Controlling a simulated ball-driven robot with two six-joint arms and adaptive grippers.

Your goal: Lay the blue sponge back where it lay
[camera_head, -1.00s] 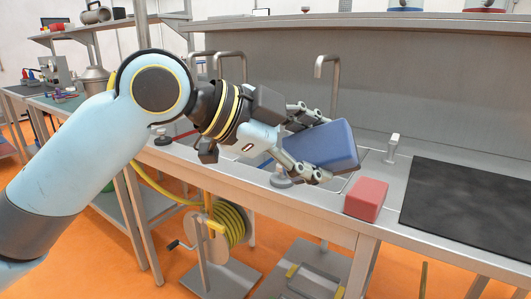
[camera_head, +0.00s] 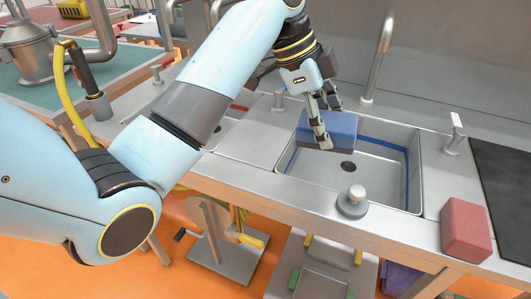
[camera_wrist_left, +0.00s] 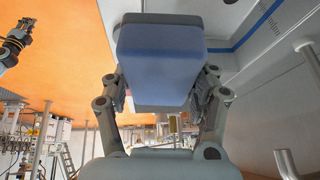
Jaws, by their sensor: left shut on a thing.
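The blue sponge (camera_head: 328,131) is a block held by my left gripper (camera_head: 322,125) above the left part of the steel sink basin (camera_head: 375,184). In the left wrist view, the sponge (camera_wrist_left: 160,60) sits between both fingers of the left gripper (camera_wrist_left: 160,100), which are shut on its sides. The sponge covers part of the basin's left rim. A blue line runs along the basin's inner walls. I cannot tell the exact gap between sponge and basin. My right gripper does not show in the head view.
A red sponge (camera_head: 466,230) lies on the counter right of the sink, near a black mat (camera_head: 508,190). A grey round-knobbed piece (camera_head: 352,202) stands on the front rim. A tall faucet (camera_head: 378,55) rises behind the basin. The basin floor around its drain is clear.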

